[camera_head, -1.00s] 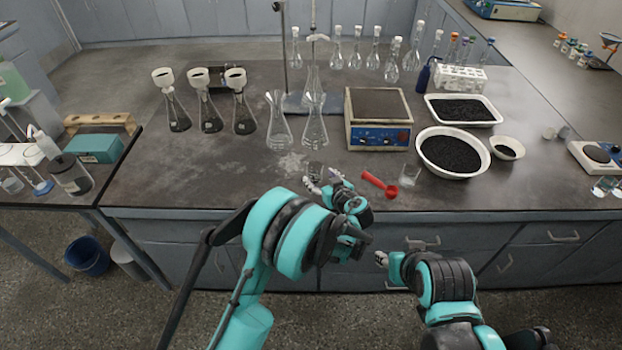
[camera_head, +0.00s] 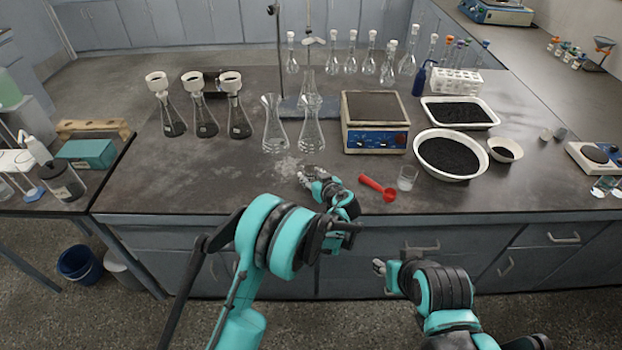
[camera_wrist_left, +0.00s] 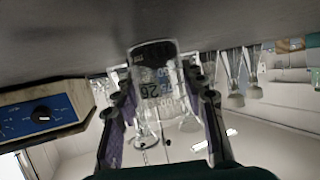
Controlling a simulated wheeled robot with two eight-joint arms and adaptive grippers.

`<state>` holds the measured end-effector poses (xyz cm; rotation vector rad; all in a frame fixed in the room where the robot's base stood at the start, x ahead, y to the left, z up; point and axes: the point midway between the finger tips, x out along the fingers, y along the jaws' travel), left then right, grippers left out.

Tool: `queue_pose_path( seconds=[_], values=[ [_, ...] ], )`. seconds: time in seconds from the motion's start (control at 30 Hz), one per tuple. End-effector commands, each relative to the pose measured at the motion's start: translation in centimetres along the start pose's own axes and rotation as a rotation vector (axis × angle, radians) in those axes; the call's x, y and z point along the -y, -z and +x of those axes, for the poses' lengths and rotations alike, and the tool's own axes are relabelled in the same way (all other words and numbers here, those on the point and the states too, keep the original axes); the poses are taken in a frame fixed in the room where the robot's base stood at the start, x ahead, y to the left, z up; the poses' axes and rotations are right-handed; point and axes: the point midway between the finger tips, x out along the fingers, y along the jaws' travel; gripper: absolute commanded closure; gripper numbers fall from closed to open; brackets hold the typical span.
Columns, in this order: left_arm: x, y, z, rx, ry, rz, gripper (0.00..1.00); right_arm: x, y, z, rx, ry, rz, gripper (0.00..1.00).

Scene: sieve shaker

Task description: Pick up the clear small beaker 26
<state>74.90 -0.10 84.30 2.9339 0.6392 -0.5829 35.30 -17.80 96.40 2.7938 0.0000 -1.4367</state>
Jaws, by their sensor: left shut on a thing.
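A clear small beaker (camera_wrist_left: 158,85) with printed graduation marks sits between the fingers of my left gripper (camera_wrist_left: 160,108) in the left wrist view, where the scene appears upside down. Both fingers are shut on its sides. In the head view my left gripper (camera_head: 312,177) is low over the front of the bench, and the beaker there is mostly hidden and hard to make out. Another clear small beaker (camera_head: 407,178) stands to the right, beyond a red scoop. My right gripper (camera_head: 379,267) is in front of the bench edge, apart from any object; its opening is too small to read.
A red scoop (camera_head: 378,188) lies just right of my left gripper. Two clear flasks (camera_head: 275,130) stand behind it, with a blue-fronted balance (camera_head: 375,138) at the back right. A white bowl of black grains (camera_head: 450,177) is farther right. The bench left of the gripper is clear.

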Motion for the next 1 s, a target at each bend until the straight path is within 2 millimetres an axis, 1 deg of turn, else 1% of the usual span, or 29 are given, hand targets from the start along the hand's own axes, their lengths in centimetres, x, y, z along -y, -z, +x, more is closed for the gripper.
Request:
queue_pose_path(
  seconds=[0.27,0.47,0.67,0.83,1.0],
  values=[
    [0.0,0.0,0.0,0.001,0.000,0.000,0.91,0.0,0.0,0.0,0.000,0.000,0.000,0.60],
    [0.0,0.7,-0.3,0.000,0.000,0.000,0.91,0.0,0.2,-0.3,0.000,0.000,0.000,0.60],
    [0.0,2.1,-0.9,0.000,0.000,0.000,0.91,0.0,0.7,-1.0,0.000,0.000,0.000,0.60],
    [0.0,4.0,-1.7,0.000,0.000,0.000,0.91,0.0,1.2,-1.7,0.000,0.000,0.000,0.60],
    [-1.8,4.6,-3.1,0.000,-0.002,0.001,0.91,0.0,1.6,-2.2,0.000,0.000,0.000,0.60]
  ],
)
